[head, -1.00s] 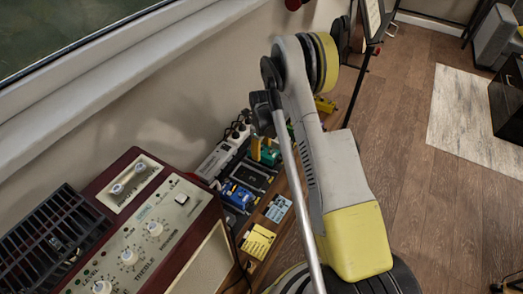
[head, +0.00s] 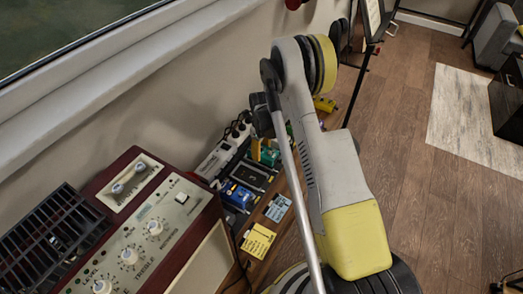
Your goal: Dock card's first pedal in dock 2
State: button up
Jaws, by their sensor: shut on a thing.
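My gripper (head: 264,151) is small in the head view, pointing down over the pedal row, with a yellow finger showing on its left. It appears shut on a green pedal (head: 270,157), largely hidden by the fingers and wrist. A blue pedal (head: 238,195) sits in the near part of the black docks. A black dock (head: 250,176) with a pale outline lies just behind it, below my gripper. A yellow card (head: 258,241) and a light blue card (head: 278,208) lie on the wooden bench; their writing is too small to read. I cannot tell whether the green pedal touches the dock.
A white power strip (head: 215,160) with plugs runs along the wall side of the docks. A red-brown amplifier (head: 145,235) with knobs stands at the near left. A yellow pedal (head: 325,104) lies farther back, beyond my arm.

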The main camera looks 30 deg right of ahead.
jog(key=shift+f, duration=0.15)
jog(key=o, duration=1.9)
jog(key=shift+r+p, duration=1.95)
jog(key=shift+r, duration=2.05)
